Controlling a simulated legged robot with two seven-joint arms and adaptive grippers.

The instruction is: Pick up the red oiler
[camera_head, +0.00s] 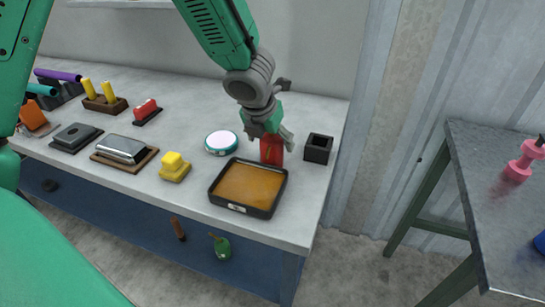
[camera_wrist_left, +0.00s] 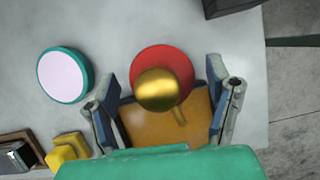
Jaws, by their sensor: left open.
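The red oiler (camera_head: 271,151) stands on the grey workbench, between the oil-coloured tray and the black square holder. In the left wrist view the oiler (camera_wrist_left: 185,62) shows from above as a red round body with a gold dome and short spout. My left gripper (camera_head: 270,133) is over the oiler, pointing down, and hides its top in the head view. In the wrist view the fingers of my left gripper (camera_wrist_left: 162,82) are spread apart, one on each side of the oiler, with gaps visible. My right gripper is not in view.
A black tray (camera_head: 215,200) with brown content lies just in front of the oiler. A black square holder (camera_head: 318,149) stands to its right, a white teal-rimmed disc (camera_head: 221,142) to its left. A yellow block (camera_head: 174,165) is farther left. A side table (camera_head: 470,160) stands at right.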

